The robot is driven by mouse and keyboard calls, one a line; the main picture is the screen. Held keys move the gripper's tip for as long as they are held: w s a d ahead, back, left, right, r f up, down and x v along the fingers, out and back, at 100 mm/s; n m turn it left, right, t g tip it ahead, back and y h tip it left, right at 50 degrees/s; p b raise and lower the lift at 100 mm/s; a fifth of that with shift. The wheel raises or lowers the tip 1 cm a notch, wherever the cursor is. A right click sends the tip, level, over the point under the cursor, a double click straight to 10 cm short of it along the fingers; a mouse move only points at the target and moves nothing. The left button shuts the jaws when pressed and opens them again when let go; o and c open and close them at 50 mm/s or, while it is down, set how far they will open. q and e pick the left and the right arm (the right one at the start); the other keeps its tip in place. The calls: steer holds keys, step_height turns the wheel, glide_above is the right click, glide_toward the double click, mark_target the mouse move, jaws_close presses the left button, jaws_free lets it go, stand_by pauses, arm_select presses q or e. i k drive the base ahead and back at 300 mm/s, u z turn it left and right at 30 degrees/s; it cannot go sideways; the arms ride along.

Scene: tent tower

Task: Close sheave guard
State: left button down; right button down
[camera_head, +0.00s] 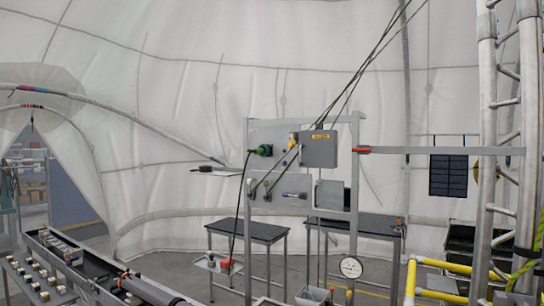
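A metal frame (355,228) stands in the middle of the view and carries a panel (268,133). A grey box-like cover with a yellow label (319,150) is on the upper right of the panel; it looks like the sheave guard. Dark green ropes (366,62) come down from the upper right to the cover. I cannot tell whether the cover is open or closed. A smaller grey plate (329,195) is below it. A green knob-like part (264,150) and a yellow part (293,140) are left of the cover. Neither gripper shows.
Dark tables (249,231) stand behind the frame. A red-ended bar (420,150) runs from the frame to a lattice tower (488,130) at right. Yellow rails (440,264) stand at lower right. A long tray (95,268) and a rack of small blocks (38,281) are at lower left.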

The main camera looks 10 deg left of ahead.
mark_target(316, 148)
steer(key=u, duration=0.6)
steer(key=i, duration=1.05)
steer(key=z, duration=0.4)
